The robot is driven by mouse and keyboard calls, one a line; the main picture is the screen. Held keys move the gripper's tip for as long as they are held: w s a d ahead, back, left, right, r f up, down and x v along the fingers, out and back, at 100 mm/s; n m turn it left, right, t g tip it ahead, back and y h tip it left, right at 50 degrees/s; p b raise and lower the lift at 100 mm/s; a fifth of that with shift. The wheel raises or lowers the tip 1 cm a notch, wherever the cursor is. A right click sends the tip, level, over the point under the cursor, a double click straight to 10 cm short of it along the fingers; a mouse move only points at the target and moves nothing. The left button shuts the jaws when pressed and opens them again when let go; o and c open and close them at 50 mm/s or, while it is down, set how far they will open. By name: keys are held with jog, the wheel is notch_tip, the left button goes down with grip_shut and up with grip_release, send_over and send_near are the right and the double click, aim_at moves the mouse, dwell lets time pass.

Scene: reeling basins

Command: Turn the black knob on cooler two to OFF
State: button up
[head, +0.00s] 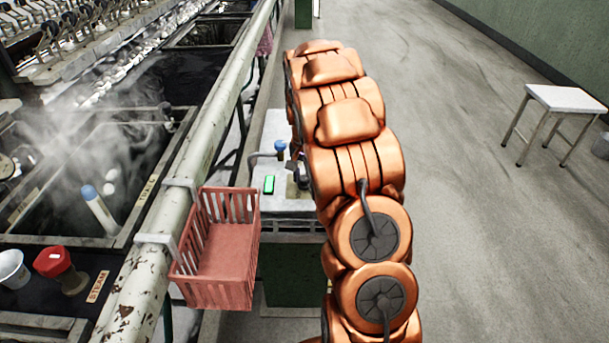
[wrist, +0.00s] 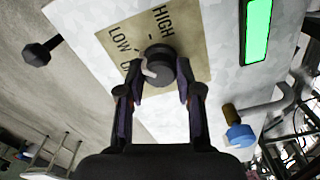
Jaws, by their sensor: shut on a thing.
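The black knob (wrist: 161,66) stands on a tan dial plate (wrist: 115,55) in the wrist view. The plate reads HIGH and LOW, with a third word partly hidden by my finger. A white pointer mark on the knob faces the lower left, toward the side of LOW and the hidden word. My gripper (wrist: 160,90) is shut on the knob, one finger on each side. In the head view the white-topped cooler (head: 290,205) stands behind the pink basket, and my copper arm hides the knob and most of my gripper.
A green display (wrist: 257,28) and a blue-handled tap (wrist: 240,135) sit to the knob's right in the wrist view. A black knobbed part (wrist: 40,52) juts out at left. In the head view a pink basket (head: 222,262) hangs on the rail; the floor at right is open, with a stool (head: 565,98).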

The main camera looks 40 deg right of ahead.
grip_shut()
jog(key=shift+n, duration=0.3)
jog(key=n, duration=0.4)
jog(key=shift+n+p, duration=0.45)
jog(key=shift+n, duration=1.65)
jog(key=o, duration=1)
grip_release()
